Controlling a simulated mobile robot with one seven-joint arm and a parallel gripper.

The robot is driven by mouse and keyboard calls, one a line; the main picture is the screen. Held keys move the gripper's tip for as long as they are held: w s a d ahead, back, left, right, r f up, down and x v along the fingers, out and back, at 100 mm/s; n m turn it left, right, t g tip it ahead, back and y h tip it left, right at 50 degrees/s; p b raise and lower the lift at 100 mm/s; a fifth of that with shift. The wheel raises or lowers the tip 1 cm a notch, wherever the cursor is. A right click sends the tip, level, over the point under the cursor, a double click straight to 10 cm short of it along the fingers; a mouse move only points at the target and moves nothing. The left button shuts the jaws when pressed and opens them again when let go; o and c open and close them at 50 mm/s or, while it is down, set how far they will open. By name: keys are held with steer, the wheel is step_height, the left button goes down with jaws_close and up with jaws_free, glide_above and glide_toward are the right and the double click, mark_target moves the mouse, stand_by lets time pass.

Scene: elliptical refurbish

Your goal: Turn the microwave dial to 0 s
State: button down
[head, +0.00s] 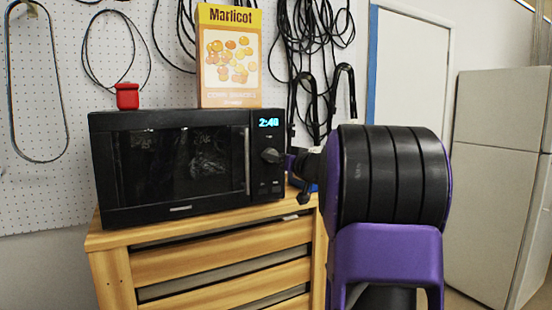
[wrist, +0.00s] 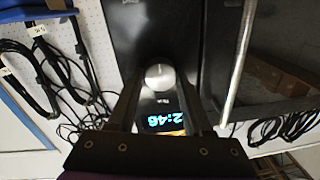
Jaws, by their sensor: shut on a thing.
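The black microwave (head: 150,203) stands on a wooden cabinet. Its lit blue display (head: 269,122) reads about 2:40; the last digit is hard to be sure of. The round dial (head: 271,156) sits below the display on the right-hand panel. In the wrist view, turned upside down, the dial (wrist: 159,75) has a pale grey face and lies between the fingertips of my gripper (wrist: 160,84), which is shut on it. The display (wrist: 163,120) shows between the fingers. In the head view my gripper (head: 293,165) reaches the panel from the right, and my arm hides part of it.
A yellow and orange cereal box (head: 230,60) and a small red object (head: 127,96) stand on top of the microwave. The wooden cabinet (head: 220,262) is below. The vertical door handle (wrist: 239,60) runs close beside the dial. Black cables hang on the pegboard behind.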

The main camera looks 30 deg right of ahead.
steer(key=n+h+b, duration=0.1)
steer(key=n+b, duration=0.1)
steer(key=n, duration=0.9)
steer(key=n+b, duration=0.3)
steer(key=n, duration=0.8)
steer(key=n+h+b, duration=0.1)
steer(key=n+b, duration=0.2)
steer(key=n, duration=0.9)
steer(key=shift+a+r+h, duration=0.1)
steer(key=shift+a+h, duration=0.1)
steer(key=shift+h, duration=0.1)
stand_by(0.5)
steer(key=shift+c, duration=1.6)
jaws_free()
